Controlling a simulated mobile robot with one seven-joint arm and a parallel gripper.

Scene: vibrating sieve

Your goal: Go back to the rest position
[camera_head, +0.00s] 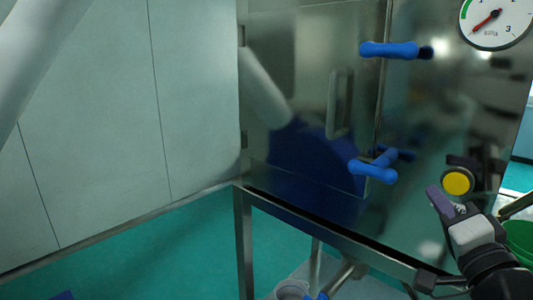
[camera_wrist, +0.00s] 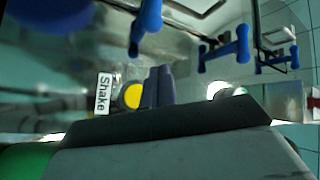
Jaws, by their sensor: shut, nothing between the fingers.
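My gripper (camera_head: 436,196) is at the lower right of the head view, beside a round yellow button (camera_head: 457,182) on the steel cabinet (camera_head: 300,60). Its purple-grey fingers are shut and empty. In the wrist view the closed fingers (camera_wrist: 158,87) stand just right of the yellow button (camera_wrist: 131,95). A white "Shake" label (camera_wrist: 103,95) is left of the button there. I cannot tell whether the fingertips touch the panel.
Blue handles (camera_head: 390,50) (camera_head: 374,170) stick out from the cabinet front. A pressure gauge (camera_head: 495,20) is at the top right. A green container (camera_head: 520,238) is at the right edge. Green floor (camera_head: 150,245) is open at the lower left, below a pale wall (camera_head: 85,120).

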